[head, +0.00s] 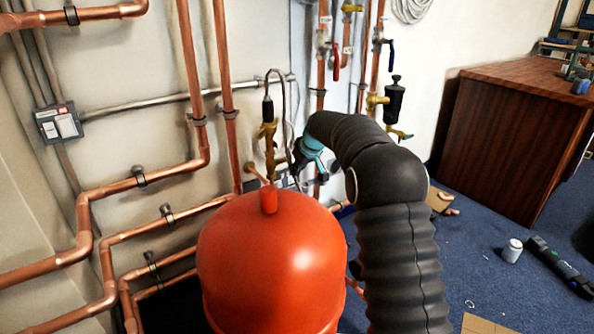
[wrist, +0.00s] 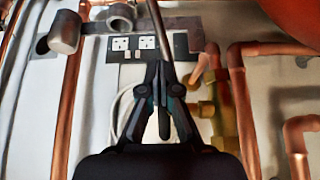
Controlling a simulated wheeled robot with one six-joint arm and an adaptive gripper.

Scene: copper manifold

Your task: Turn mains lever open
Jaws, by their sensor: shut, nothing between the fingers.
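I cannot tell which one is the mains lever. My gripper (wrist: 162,92) is shut, with its fingertips together in front of the wall in the wrist view. A thin grey rod (wrist: 159,30) runs down behind or beside the fingertips; contact is unclear. Brass fittings (wrist: 220,112) sit just right of the fingers. In the head view my arm and the red tank hide most of the gripper's surroundings.
A red tank (head: 270,262) stands in front, left of my arm. Copper pipes (head: 150,180) line the wall. Wall sockets (wrist: 132,45) sit behind the gripper in the wrist view. A wooden cabinet (head: 510,135) stands right; a can (head: 512,250) lies on blue carpet.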

